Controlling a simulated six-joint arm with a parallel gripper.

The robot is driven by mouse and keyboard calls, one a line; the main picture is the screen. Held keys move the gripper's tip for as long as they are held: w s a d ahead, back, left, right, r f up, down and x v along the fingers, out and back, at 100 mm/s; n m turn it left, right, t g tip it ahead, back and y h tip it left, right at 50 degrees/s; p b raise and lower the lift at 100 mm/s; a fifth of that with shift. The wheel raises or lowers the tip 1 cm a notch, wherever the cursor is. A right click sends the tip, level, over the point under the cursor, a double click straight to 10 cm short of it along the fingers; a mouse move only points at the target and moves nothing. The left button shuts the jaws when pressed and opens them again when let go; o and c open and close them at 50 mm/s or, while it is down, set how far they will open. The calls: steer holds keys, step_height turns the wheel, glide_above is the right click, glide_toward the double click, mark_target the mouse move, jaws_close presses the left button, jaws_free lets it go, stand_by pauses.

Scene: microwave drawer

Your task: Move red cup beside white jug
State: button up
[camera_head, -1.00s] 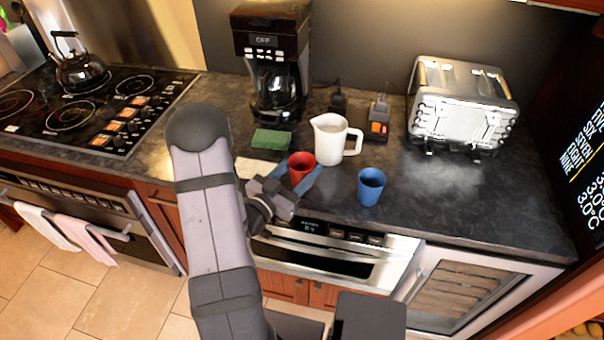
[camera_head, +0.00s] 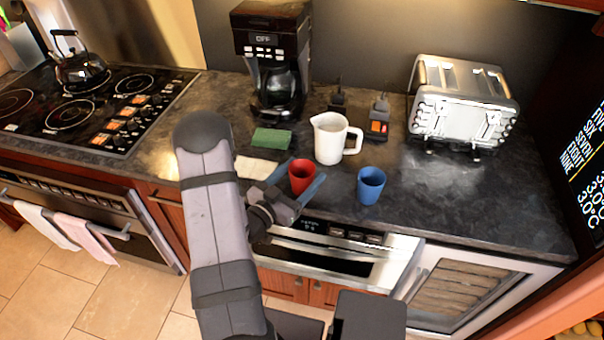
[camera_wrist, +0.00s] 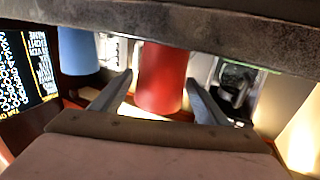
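The red cup (camera_head: 302,178) is upright at the counter's front part, in front of and left of the white jug (camera_head: 331,138), with a gap between them. My gripper (camera_head: 306,180) reaches in from the front left, one blue-grey finger on each side of the cup. In the wrist view, which looks upside down, the red cup (camera_wrist: 163,78) stands between the fingertips (camera_wrist: 161,82), which look close against its sides. The gripper appears shut on it. The cup's base is hidden behind the counter edge there, so I cannot tell if it touches the counter.
A blue cup (camera_head: 370,186) stands right of the red cup. A green sponge (camera_head: 271,138) and a pale cloth (camera_head: 257,168) lie to the left. A coffee maker (camera_head: 272,65) and a toaster (camera_head: 462,105) stand behind. The counter between blue cup and toaster is clear.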

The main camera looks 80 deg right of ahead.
steer(key=shift+r, duration=0.1)
steer(key=shift+r+p, duration=0.15)
steer(key=shift+p, duration=0.15)
steer(key=b+v, duration=0.3)
steer(key=v, duration=0.9)
steer(key=shift+b, duration=0.3)
